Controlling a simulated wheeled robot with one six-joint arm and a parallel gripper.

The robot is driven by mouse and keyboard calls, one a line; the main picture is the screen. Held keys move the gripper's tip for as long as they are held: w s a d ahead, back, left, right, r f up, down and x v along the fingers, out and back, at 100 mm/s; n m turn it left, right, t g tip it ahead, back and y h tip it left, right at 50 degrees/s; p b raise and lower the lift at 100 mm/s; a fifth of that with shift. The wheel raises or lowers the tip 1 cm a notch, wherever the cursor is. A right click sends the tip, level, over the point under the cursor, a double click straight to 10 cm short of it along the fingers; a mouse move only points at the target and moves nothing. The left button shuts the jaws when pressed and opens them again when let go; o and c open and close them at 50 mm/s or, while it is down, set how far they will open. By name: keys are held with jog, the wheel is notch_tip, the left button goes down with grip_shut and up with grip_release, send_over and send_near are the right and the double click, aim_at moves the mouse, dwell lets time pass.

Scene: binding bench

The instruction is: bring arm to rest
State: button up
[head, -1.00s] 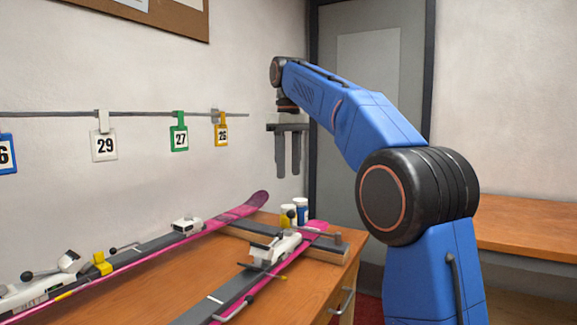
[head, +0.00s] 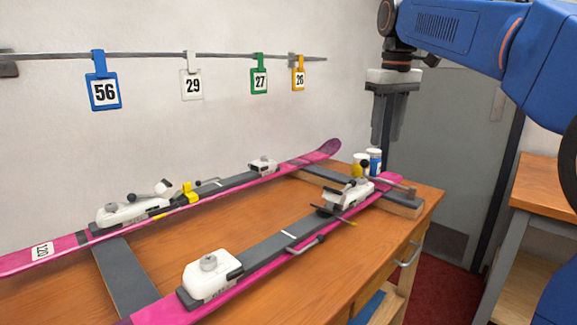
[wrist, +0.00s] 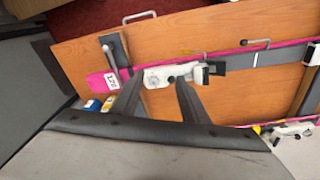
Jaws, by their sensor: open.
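My gripper (head: 387,138) hangs with its fingers pointing down at the right of the head view, above and beyond the far right corner of the wooden bench (head: 385,225). Its fingers (wrist: 158,97) show apart in the wrist view with nothing between them. My gripper touches nothing that I can see. My blue arm reaches in from the right edge of the head view.
Two pink skis with white bindings (head: 212,275) lie on the bench. A yellow-and-white jar (head: 360,164) and a blue-and-white jar (head: 375,161) stand near its far corner. Numbered tags (head: 104,92) hang from a wall rail. A second bench (head: 547,190) stands at right.

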jog(key=s+d+f+m+t, duration=0.1)
jog(key=s+d+f+m, duration=0.1)
jog(key=s+f, duration=1.3)
jog(key=s+d+f+m+t, duration=0.2)
jog(key=s+f+m, duration=0.1)
jog(key=s+f, duration=1.2)
notch_tip(320, 180, down, 2)
jog(key=shift+s+d+f+t, duration=0.1)
jog(key=shift+s+d+t, duration=0.15)
jog(key=shift+t, duration=0.05)
